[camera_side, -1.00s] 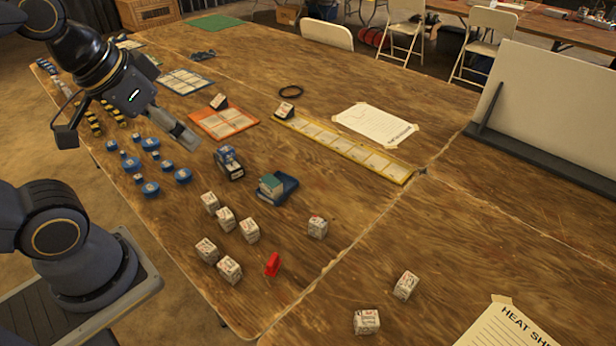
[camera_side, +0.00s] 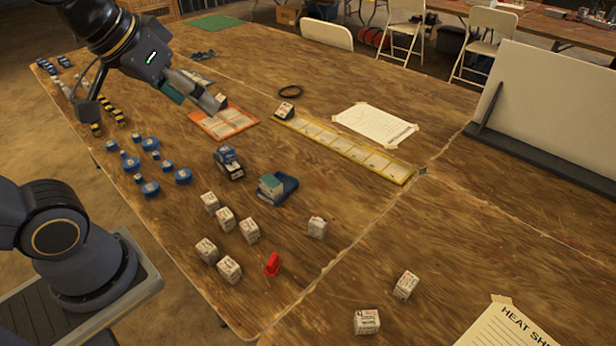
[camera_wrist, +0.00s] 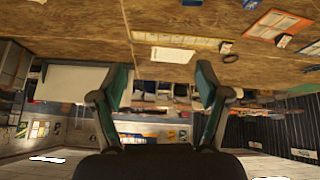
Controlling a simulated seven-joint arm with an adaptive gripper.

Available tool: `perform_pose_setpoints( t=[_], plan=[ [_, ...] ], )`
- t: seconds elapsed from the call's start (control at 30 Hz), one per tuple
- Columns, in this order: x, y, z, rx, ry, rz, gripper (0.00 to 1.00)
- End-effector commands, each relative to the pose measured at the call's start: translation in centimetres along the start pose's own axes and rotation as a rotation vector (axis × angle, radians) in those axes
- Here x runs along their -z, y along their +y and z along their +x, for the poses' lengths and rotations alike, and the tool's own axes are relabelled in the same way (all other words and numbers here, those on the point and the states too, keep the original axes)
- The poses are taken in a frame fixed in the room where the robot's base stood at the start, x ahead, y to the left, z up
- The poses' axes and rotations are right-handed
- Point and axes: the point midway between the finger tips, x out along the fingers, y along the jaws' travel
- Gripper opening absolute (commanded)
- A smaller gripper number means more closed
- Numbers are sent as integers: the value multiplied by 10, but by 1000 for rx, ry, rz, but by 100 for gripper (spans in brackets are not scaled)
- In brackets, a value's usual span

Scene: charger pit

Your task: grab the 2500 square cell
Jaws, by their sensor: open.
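Several white, box-shaped cells with dark print stand on the near part of the table in the side view: a left cluster with one cell (camera_side: 229,269) at its front, a lone cell (camera_side: 317,227) to its right, and two more, one cell (camera_side: 405,285) and another cell (camera_side: 367,321), near the front. The print is too small to tell which is the 2500 square cell. My gripper (camera_side: 193,96) is open and empty, high above the table's left side, well away from these cells. Its two fingers (camera_wrist: 162,82) are spread in the wrist view, with nothing between them.
Round blue cells (camera_side: 150,188) lie left of a dark blue pack (camera_side: 228,163) and a blue tray (camera_side: 285,189). A red clip (camera_side: 272,264) stands beside the white cluster. An orange-edged card (camera_side: 222,123) and a yellow-edged strip (camera_side: 345,149) lie farther back. Bare wood surrounds the lone cell.

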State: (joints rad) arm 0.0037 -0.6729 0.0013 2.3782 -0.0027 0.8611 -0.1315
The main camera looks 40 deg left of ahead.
Motion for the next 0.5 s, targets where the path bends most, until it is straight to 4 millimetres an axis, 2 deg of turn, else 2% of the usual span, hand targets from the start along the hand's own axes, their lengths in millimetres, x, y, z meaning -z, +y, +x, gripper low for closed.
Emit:
perform_pose_setpoints(
  t=[0.1,0.17,0.27,0.4,0.5],
  plan=[
    [40,10,18,-5,-35,-55,75],
    [60,17,34,-6,-62,-79,75],
    [87,29,71,-3,-118,-113,75],
    [108,48,140,12,-216,-143,75],
    [106,60,197,31,-299,-149,75]
  ],
)
